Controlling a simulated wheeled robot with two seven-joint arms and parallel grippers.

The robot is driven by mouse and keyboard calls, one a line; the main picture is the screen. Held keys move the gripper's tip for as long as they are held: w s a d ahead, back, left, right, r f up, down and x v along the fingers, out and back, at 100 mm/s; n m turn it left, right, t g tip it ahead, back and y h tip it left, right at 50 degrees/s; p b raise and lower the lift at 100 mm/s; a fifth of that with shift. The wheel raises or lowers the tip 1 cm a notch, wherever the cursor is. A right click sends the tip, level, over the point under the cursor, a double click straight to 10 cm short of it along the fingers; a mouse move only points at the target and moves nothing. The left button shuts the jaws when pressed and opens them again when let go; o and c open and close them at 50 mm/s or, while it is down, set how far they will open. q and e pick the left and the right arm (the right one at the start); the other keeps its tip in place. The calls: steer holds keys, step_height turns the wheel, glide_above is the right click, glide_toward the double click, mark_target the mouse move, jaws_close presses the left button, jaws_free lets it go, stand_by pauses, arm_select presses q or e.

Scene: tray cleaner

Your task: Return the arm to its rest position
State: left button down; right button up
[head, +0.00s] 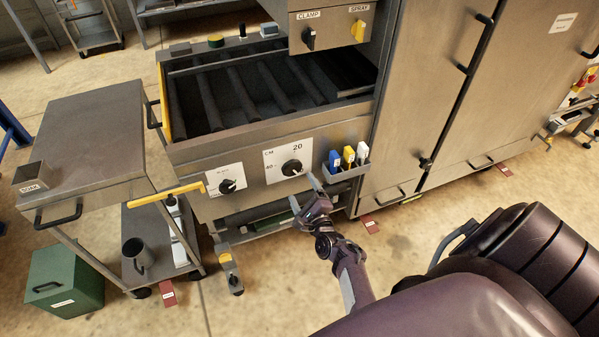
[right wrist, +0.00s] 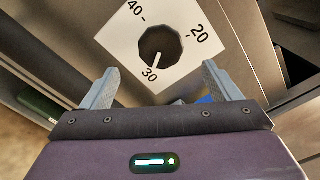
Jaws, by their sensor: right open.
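My right gripper (head: 304,192) is open and empty in front of the tray cleaner's front panel (head: 250,160), just below the CM dial (head: 292,168). In the right wrist view the two fingers of the right gripper (right wrist: 158,88) stand apart, with the dial (right wrist: 160,46) beyond them and not held. The dial is a dark knob on a white plate marked 20, 30 and 40; its white line points near 30. My right arm comes in from the lower right. My left gripper is not in view.
A second dial (head: 228,186) sits left of the CM dial. A small holder (head: 346,172) with blue, yellow and white items is just right of my gripper. A yellow handle (head: 165,194) sticks out left.

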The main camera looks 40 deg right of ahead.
stand_by(0.5)
steer(key=s+a+f+n+g+y, duration=0.35)
steer(key=s+a+f+n, duration=0.3)
steer(key=f, duration=0.35)
steer(key=s+a+f+n+g+y, duration=0.2)
steer(key=s+a+f+n+g, duration=0.3)
steer(key=f+n, duration=0.4)
steer(key=s+f+n+g, duration=0.2)
steer(key=s+f+n, duration=0.2)
steer(key=s, duration=0.6)
steer(key=s+a+f+n+g, duration=0.1)
steer(key=s+f+n+g, duration=0.2)
steer(key=s, duration=0.8)
steer(key=s+f+n+g+h, duration=0.1)
steer(key=s+f+n+g, duration=0.2)
steer(key=s+f+n, duration=0.4)
steer(key=s, duration=0.3)
steer(key=shift+s+a+n, duration=0.2)
steer(key=shift+s+n, duration=0.15)
